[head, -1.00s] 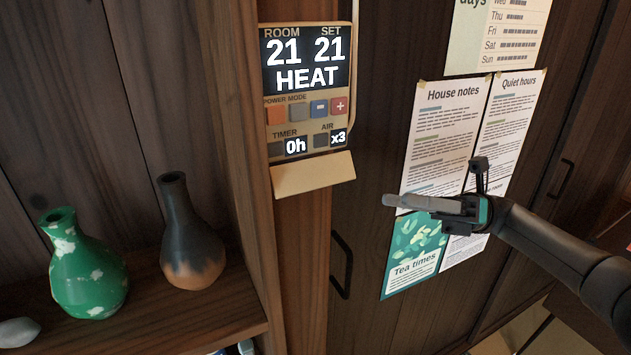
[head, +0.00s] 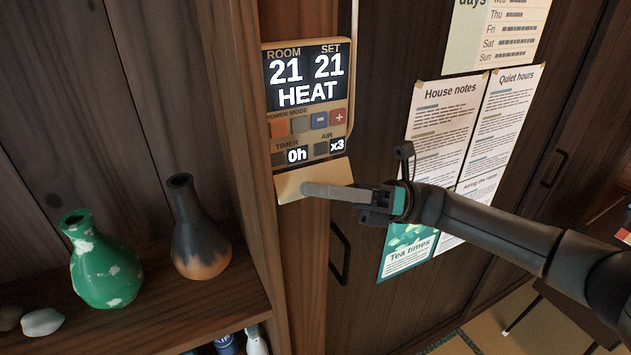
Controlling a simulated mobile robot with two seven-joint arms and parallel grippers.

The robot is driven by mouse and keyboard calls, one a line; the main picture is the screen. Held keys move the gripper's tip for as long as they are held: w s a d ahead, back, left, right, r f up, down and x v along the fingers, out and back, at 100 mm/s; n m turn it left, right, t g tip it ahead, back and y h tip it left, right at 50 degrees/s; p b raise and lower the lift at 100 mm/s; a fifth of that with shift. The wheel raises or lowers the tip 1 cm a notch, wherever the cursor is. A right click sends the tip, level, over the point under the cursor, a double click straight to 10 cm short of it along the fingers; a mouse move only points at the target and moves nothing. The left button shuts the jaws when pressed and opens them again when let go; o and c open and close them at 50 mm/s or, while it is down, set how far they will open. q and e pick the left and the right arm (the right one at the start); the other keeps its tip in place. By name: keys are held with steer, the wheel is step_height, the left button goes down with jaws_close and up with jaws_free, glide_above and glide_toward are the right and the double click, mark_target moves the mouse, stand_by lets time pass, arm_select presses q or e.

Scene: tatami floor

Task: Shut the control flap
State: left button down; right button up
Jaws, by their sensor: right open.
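The control panel (head: 307,98) is fixed to a wooden post and its display reads ROOM 21, SET 21, HEAT. Its beige control flap (head: 320,176) hangs open at the panel's lower edge, with the buttons exposed above it. My right gripper (head: 308,189) reaches in from the right, with its long grey finger in front of the flap's lower part. I cannot tell whether the fingertip touches the flap. The gripper is open and holds nothing that I can see. My left gripper is not in view.
A green vase (head: 104,262) and a dark brown vase (head: 199,232) stand on a wooden shelf (head: 185,325) at the left. A black door handle (head: 340,255) is below the gripper. Paper notices (head: 441,130) hang on the dark door behind my arm.

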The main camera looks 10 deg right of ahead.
jaws_close()
stand_by(0.4)
